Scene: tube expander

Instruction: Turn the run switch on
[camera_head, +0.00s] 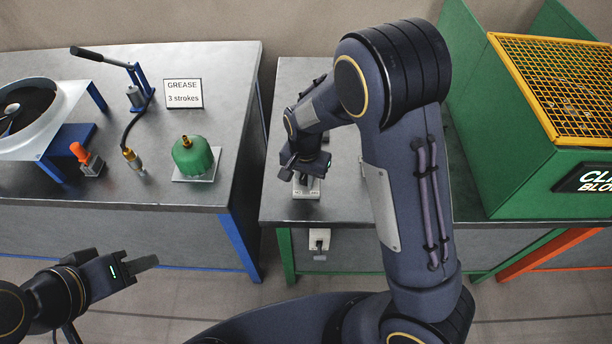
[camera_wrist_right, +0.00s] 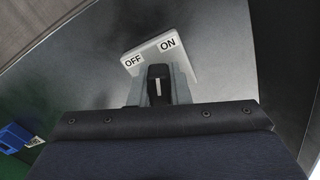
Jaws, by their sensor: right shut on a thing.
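The run switch is a pale plate (camera_wrist_right: 160,52) labelled OFF on the left and ON on the right in the right wrist view. Its dark knob (camera_wrist_right: 158,82), with a white line, sits between the fingers of my right gripper (camera_wrist_right: 160,90), which is shut on it. The line points roughly straight up in that view. In the head view the plate (camera_head: 306,192) lies near the front edge of the right bench, with my right gripper (camera_head: 303,172) right above it. My left gripper (camera_head: 143,265) hangs over the floor, away from the benches; its finger opening is not clear.
The right bench carries a green cabinet (camera_head: 510,150) with a yellow mesh top. A small white box (camera_head: 319,241) is on the bench front. The left bench holds a GREASE sign (camera_head: 184,94), a green dome (camera_head: 193,156) and a hand pump (camera_head: 136,92). A floor gap separates the benches.

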